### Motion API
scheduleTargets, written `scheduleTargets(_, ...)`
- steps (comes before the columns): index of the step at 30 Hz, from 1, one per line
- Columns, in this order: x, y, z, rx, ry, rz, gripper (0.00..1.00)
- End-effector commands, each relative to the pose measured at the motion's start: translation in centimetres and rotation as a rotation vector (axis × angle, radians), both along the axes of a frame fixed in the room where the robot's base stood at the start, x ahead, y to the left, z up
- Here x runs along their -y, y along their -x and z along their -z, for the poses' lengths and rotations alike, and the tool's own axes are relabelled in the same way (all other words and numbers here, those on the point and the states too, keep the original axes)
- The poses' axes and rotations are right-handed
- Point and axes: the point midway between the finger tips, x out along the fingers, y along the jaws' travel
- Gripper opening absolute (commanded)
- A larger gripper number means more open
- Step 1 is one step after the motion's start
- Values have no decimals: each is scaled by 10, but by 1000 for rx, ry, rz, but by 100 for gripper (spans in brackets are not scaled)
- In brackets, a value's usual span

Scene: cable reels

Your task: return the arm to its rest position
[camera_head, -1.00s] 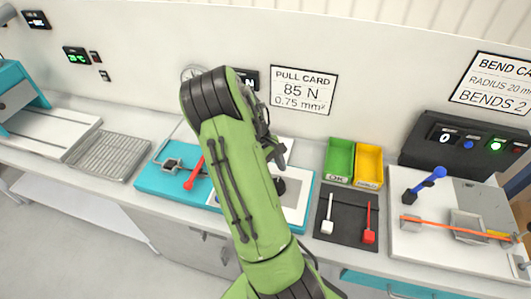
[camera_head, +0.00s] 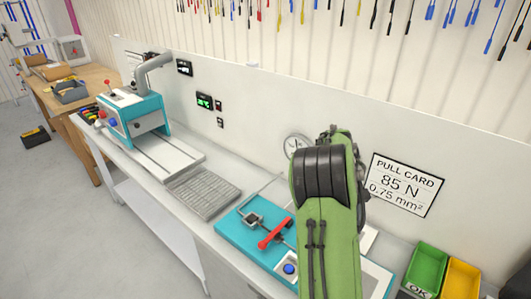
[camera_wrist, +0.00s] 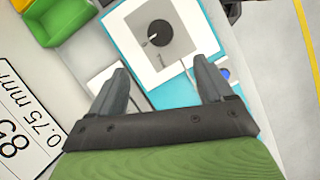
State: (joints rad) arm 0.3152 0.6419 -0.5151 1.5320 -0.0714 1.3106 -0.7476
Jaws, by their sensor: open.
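My green arm stands in the right half of the head view, bent over the workbench, and hides part of the teal pull-test fixture (camera_head: 240,238). My gripper is hidden behind the arm there. In the wrist view my gripper (camera_wrist: 162,85) shows two grey fingers spread apart with nothing between them. Beyond them lies a teal-edged plate (camera_wrist: 128,50) with a round black dial (camera_wrist: 160,33) on a grey square.
Green (camera_head: 426,268) and yellow (camera_head: 460,278) bins stand at the lower right. A metal grate (camera_head: 203,192) and a teal machine (camera_head: 135,113) lie left. The floor at left is mostly clear.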

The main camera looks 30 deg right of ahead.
Motion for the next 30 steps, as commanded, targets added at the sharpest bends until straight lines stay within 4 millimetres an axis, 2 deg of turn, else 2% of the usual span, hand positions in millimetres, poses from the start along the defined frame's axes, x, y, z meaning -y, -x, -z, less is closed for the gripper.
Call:
scheduleTargets(4, -3, -1, -3, 10, 0, 1, 80)
scheduleTargets(7, -25, -4, -21, 86, 4, 7, 80)
scheduleTargets(10, -69, -4, -54, 224, 4, 21, 80)
scheduleTargets(13, -118, 6, -83, 364, 0, 29, 80)
scheduleTargets(18, -194, 43, -116, 586, -11, 26, 80)
scheduleTargets(21, -229, 74, -123, 707, -14, 20, 80)
scheduleTargets(24, -251, 100, -121, 804, -14, 21, 80)
scheduleTargets(27, -262, 115, -117, 864, -14, 25, 80)
scheduleTargets(30, -265, 120, -114, 885, -13, 28, 80)
